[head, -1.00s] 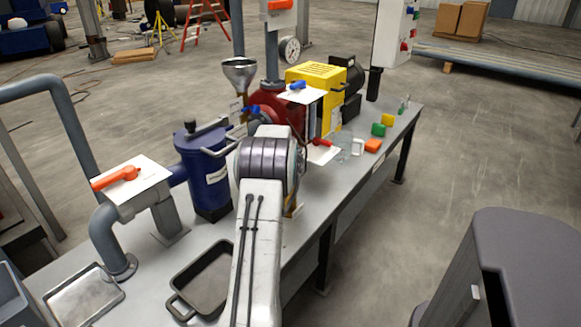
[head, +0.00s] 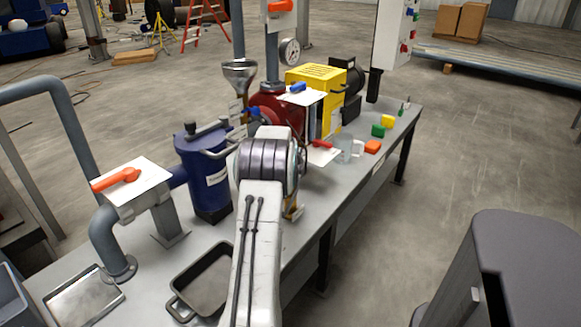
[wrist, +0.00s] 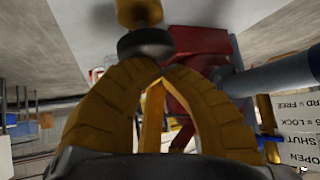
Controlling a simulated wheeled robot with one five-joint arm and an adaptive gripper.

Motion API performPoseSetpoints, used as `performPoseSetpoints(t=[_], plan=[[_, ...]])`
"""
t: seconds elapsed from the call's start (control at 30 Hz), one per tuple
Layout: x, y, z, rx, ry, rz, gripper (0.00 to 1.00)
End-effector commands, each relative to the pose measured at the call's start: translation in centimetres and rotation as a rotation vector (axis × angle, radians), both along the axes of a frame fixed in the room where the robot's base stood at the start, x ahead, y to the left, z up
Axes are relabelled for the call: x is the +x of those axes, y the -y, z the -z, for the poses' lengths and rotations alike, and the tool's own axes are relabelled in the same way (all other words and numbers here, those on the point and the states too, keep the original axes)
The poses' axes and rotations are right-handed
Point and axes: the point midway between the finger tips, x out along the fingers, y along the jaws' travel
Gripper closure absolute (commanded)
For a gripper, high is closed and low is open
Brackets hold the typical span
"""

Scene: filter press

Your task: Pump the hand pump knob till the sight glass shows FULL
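In the wrist view my gripper (wrist: 158,70) has two ridged yellow fingers that come together at the tips, with nothing visible between them. A black round knob (wrist: 145,43) with a brass-coloured part (wrist: 139,13) beyond it is just past the tips, close to or touching them; I cannot tell which. In the head view my arm hides the gripper and the knob. A small brass-coloured piece (head: 292,208) shows beside my arm; I cannot tell what it belongs to. I cannot make out a sight glass or the word FULL in either view.
On the bench, a blue canister (head: 204,172) stands left of my arm, with a black pan (head: 203,286) nearer. A red body (wrist: 198,48) and grey pipe (wrist: 270,80) are close behind my gripper.

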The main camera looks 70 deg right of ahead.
Motion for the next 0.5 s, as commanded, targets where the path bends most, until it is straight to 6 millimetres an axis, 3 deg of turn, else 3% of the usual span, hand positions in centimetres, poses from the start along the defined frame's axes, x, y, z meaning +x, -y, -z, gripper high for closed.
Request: performPoseSetpoints(t=[0.5], plan=[[0.0,0.0,-2.8,0.003,-0.001,0.0,1.0]])
